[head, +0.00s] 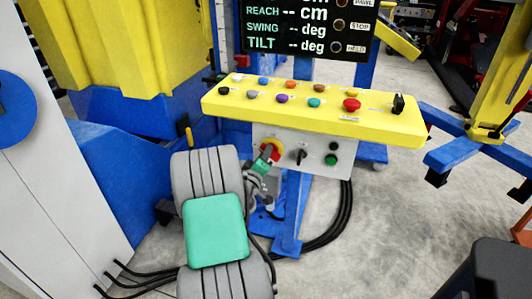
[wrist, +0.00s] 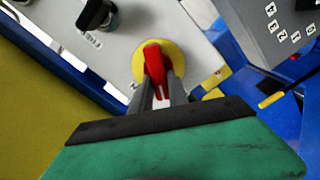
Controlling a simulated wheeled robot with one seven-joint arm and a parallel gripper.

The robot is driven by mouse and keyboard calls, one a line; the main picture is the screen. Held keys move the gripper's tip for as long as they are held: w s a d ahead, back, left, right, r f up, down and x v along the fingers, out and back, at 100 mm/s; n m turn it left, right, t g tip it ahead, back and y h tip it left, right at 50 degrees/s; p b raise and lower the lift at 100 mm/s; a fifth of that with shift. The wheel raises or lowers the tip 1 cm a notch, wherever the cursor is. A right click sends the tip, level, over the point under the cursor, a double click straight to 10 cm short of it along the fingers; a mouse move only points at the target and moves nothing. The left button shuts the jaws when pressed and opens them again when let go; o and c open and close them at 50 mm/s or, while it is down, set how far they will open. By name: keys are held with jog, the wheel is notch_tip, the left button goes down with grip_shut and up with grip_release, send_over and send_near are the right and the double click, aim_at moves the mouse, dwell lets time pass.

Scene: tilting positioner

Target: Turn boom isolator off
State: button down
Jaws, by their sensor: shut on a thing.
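The boom isolator is a red handle on a round yellow plate (head: 266,143), on the pale panel below the yellow control desk. In the wrist view the red handle (wrist: 153,59) stands out from its yellow plate (wrist: 138,68). My gripper (head: 267,157) reaches the isolator from the front left and partly covers it in the head view. In the wrist view my gripper (wrist: 160,88) is shut on the red handle, with the grey fingers on either side of it. The fingers hide the handle's lower part.
A black rotary switch (head: 301,155) sits right of the isolator, with a green button (head: 331,160) beyond it. The yellow desk (head: 390,125) with several buttons overhangs the panel. Blue posts and black cables (head: 330,228) lie below.

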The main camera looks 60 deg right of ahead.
jog(key=shift+f+n+p, duration=0.15)
jog(key=shift+n+p, duration=0.35)
jog(key=shift+n, duration=1.1)
jog(key=shift+f+n+p, duration=0.15)
jog(key=shift+n+p, duration=0.35)
jog(key=shift+n, duration=1.1)
jog(key=c, duration=1.3)
grip_release()
jog(key=shift+w, duration=0.1)
jog(key=a, duration=0.2)
jog(key=s+a, duration=0.1)
jog(key=a, duration=0.2)
jog(key=a+b, duration=0.1)
jog(key=a, duration=0.1)
jog(key=shift+s+a, duration=0.15)
jog(key=shift+a, duration=0.25)
